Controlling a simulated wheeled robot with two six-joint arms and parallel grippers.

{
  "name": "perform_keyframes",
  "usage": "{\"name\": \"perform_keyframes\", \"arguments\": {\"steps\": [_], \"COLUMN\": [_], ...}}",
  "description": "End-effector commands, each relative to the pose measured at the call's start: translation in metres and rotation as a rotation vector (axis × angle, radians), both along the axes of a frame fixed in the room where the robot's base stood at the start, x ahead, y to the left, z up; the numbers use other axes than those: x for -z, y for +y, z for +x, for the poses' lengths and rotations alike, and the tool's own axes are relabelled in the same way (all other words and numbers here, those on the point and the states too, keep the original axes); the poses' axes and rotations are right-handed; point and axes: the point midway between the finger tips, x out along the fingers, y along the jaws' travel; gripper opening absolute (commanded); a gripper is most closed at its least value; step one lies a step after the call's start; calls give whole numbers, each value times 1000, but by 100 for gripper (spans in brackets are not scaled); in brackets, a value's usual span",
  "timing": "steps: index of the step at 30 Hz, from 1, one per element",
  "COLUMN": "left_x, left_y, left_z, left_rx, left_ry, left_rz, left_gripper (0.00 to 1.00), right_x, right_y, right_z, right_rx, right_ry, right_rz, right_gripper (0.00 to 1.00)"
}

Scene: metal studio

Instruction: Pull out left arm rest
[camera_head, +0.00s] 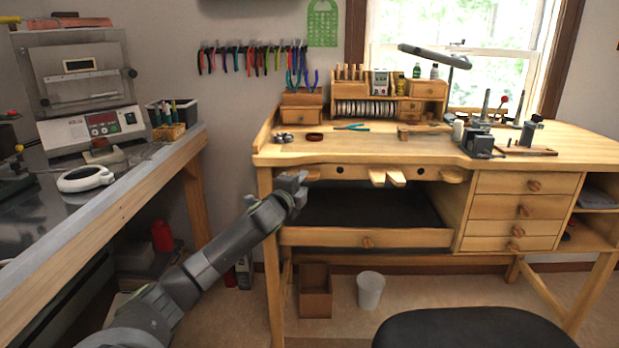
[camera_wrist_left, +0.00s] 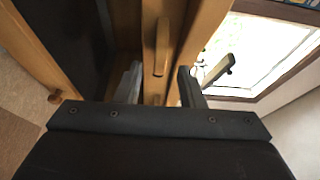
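The wooden workbench (camera_head: 400,150) has a small wooden left arm rest (camera_head: 313,175) under the left end of its top. A matching right arm rest (camera_head: 452,175) shows further right. My left gripper (camera_head: 291,186) is at the left front corner of the bench, just beside the left arm rest. In the left wrist view the fingers (camera_wrist_left: 160,70) are apart, with the narrow wooden end of the arm rest (camera_wrist_left: 161,48) ahead between them. Nothing is held, and I cannot tell if a finger touches wood. My right gripper is out of view.
A dark-lined drawer (camera_head: 365,238) stands open below the arm rests. A wooden bench pin (camera_head: 388,177) sticks out at the middle. A black stool seat (camera_head: 470,330) is at the front. A metal-topped side table (camera_head: 100,230) stands left.

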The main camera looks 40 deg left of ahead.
Motion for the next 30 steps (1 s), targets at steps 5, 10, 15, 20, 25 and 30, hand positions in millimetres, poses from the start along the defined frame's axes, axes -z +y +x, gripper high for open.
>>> {"name": "perform_keyframes", "arguments": {"steps": [5, 10, 15, 20, 25, 30], "left_x": [0, 0, 0, 0, 0, 0], "left_y": [7, 13, 16, 17, 17, 17], "left_z": [23, 39, 48, 52, 52, 52], "left_rx": [-1, 0, 0, 0, 0, 0], "left_ry": [-1, 0, 0, 0, 0, 0], "left_rz": [-4, -3, -1, -1, 0, 0], "left_gripper": [35, 35, 35, 35, 35, 22], "right_x": [3, 6, 6, 6, 6, 6], "right_y": [0, -1, -2, -2, -2, -2], "right_z": [-1, 0, 0, 0, 0, -1], "right_rx": [-1, -3, -4, -4, -5, -4], "right_ry": [4, 3, 0, 0, 0, 2], "right_rz": [-1, -2, -4, -5, -6, -5], "right_gripper": [0, 0, 0, 0, 0, 0]}}
